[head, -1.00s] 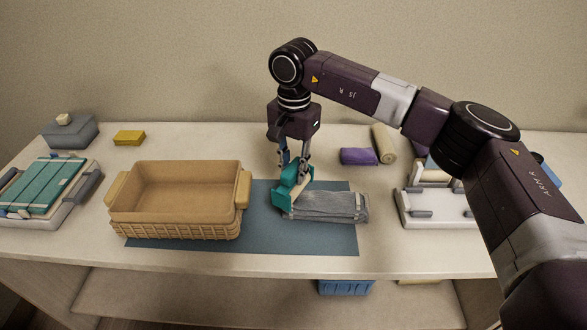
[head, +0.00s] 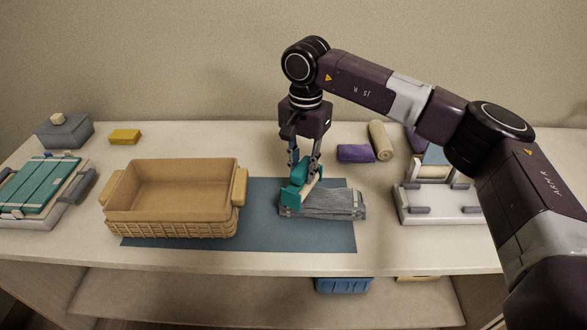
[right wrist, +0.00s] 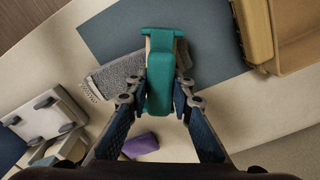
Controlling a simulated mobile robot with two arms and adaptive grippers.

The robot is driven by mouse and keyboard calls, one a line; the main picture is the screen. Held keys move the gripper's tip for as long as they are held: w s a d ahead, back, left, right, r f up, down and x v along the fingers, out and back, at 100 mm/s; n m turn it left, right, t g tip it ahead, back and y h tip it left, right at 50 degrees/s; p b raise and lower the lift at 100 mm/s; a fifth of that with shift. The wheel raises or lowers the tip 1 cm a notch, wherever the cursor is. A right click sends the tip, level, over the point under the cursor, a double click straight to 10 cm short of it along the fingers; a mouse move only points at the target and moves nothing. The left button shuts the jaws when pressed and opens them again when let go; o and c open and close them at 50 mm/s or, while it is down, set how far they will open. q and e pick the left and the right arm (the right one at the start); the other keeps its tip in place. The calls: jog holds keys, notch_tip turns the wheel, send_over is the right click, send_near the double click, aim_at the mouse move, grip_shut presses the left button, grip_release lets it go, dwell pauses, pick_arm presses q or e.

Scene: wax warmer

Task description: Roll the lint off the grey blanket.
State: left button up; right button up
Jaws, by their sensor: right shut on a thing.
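The grey blanket (head: 335,204) lies folded on the blue-grey mat (head: 262,236), right of the basket. My right gripper (head: 305,172) points down over the blanket and is shut on a teal lint roller (head: 298,193). The roller is over the blanket's left part; I cannot tell for sure whether it touches. In the right wrist view the roller (right wrist: 161,75) sits between the two fingers, with the blanket (right wrist: 118,75) partly hidden under it. Any lint is too small to make out. My left gripper is out of view.
A tan basket (head: 175,222) stands on the mat's left side. A purple roll (head: 356,153) and a beige roll (head: 381,141) lie behind the blanket. A white rack (head: 436,212) stands right, partly behind my arm. A yellow block (head: 125,137) lies back left.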

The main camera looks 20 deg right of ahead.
jog(key=shift+s+d, duration=0.3)
jog(key=shift+d, duration=0.5)
jog(key=shift+s+d, duration=0.25)
jog(key=shift+d, duration=0.55)
jog(key=shift+w+a, duration=0.35)
jog(key=shift+a, duration=0.65)
jog(key=shift+w+a, duration=0.35)
jog(key=shift+a, duration=0.7)
jog(key=shift+w+a, duration=0.35)
jog(key=shift+a, duration=0.65)
notch_tip(320, 180, up, 7)
jog(key=p, duration=0.3)
jog(key=shift+p, duration=0.35)
